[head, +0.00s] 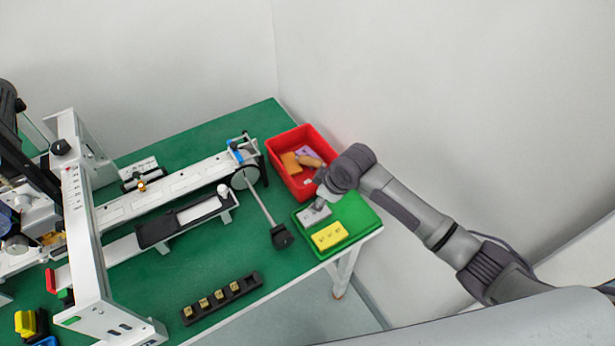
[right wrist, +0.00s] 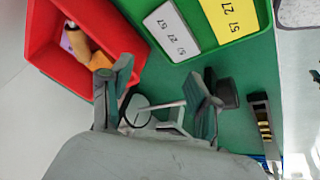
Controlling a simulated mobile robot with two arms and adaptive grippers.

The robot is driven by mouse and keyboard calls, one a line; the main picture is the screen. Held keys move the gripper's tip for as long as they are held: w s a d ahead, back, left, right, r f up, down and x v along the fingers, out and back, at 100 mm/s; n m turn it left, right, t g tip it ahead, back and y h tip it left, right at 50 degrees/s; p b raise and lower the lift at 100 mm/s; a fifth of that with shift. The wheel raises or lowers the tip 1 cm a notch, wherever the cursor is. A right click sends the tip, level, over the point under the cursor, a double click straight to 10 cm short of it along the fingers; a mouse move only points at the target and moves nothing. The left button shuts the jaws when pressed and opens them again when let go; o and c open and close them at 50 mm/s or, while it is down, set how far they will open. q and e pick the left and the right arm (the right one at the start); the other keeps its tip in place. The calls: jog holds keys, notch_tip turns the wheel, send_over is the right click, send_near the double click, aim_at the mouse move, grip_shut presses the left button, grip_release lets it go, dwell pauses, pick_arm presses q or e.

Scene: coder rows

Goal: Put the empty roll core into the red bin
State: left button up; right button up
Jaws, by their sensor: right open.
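The red bin (head: 272,161) stands at the table's far right corner; its wall also shows at the upper left of the right wrist view (right wrist: 62,75). My right gripper (head: 320,203) is just in front of the bin, over the edge of the green tray. Its fingers (right wrist: 160,75) are apart with nothing between them. My left gripper is not in view.
The bin also holds an orange block (head: 290,163) and a purple piece. The green tray (head: 360,215) holds a grey card (head: 314,214) and a yellow card (head: 329,236). A white-railed machine (head: 185,180) fills the left. A black holder (head: 222,298) lies in front.

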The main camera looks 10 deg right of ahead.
jog(key=s+d+f+m+h+b, duration=0.1)
jog(key=s+d+f+m+b, duration=0.1)
jog(key=s, duration=0.4)
jog(key=s+d+f+m+h+b, duration=0.1)
jog(key=s+d+f+m+b, duration=0.1)
jog(key=s, duration=0.5)
jog(key=shift+f+m+t+h+b, duration=0.35)
jog(key=shift+f+m+b, duration=0.3)
jog(key=shift+m+b, duration=0.6)
